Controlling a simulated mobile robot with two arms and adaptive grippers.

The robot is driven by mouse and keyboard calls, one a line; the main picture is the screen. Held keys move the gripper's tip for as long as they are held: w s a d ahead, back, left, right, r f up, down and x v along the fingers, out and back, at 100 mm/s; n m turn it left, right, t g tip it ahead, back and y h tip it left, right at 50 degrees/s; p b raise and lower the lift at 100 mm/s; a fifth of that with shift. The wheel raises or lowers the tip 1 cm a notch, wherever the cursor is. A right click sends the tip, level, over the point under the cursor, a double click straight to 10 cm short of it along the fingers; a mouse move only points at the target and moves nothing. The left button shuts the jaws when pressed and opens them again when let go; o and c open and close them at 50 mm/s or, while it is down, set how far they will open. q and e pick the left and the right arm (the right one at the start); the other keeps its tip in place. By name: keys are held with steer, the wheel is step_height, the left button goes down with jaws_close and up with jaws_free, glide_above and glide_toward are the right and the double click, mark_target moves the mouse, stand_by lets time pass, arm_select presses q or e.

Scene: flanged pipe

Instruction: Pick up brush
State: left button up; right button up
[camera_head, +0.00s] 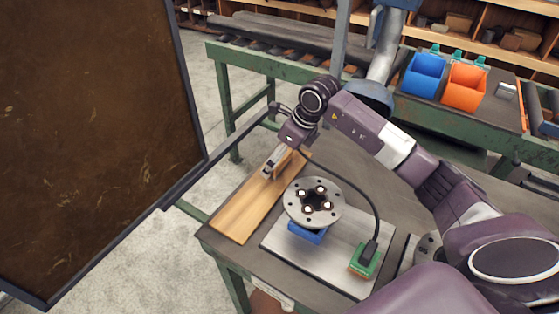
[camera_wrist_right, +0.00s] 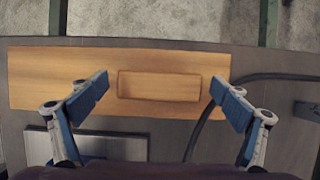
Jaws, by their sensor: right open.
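The brush (camera_wrist_right: 159,85) shows in the right wrist view as a wooden block lying lengthwise on a flat wooden board (camera_wrist_right: 50,80). Its bristles cannot be seen. My right gripper (camera_wrist_right: 159,92) is open, with one blue-padded finger towards each end of the brush and a gap at both sides. In the head view my right gripper (camera_head: 271,165) points down over the far end of the board (camera_head: 243,212), and the brush is mostly hidden behind it. My left gripper is not in view.
A round bolted flange (camera_head: 314,203) stands on a blue support on a metal plate (camera_head: 335,258). A green block (camera_head: 364,261) with a dark cable is at the plate's right. A large dark panel (camera_head: 90,130) fills the left. Blue (camera_head: 424,76) and orange (camera_head: 464,88) bins stand behind.

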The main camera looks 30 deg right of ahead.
steer(key=shift+c, duration=1.3)
steer(key=c, duration=1.1)
steer(key=shift+o, duration=0.2)
steer(key=shift+r, duration=0.2)
step_height(320, 180, up, 20)
steer(key=b, duration=0.2)
steer(key=shift+f+b, duration=0.15)
steer(key=shift+b, duration=0.2)
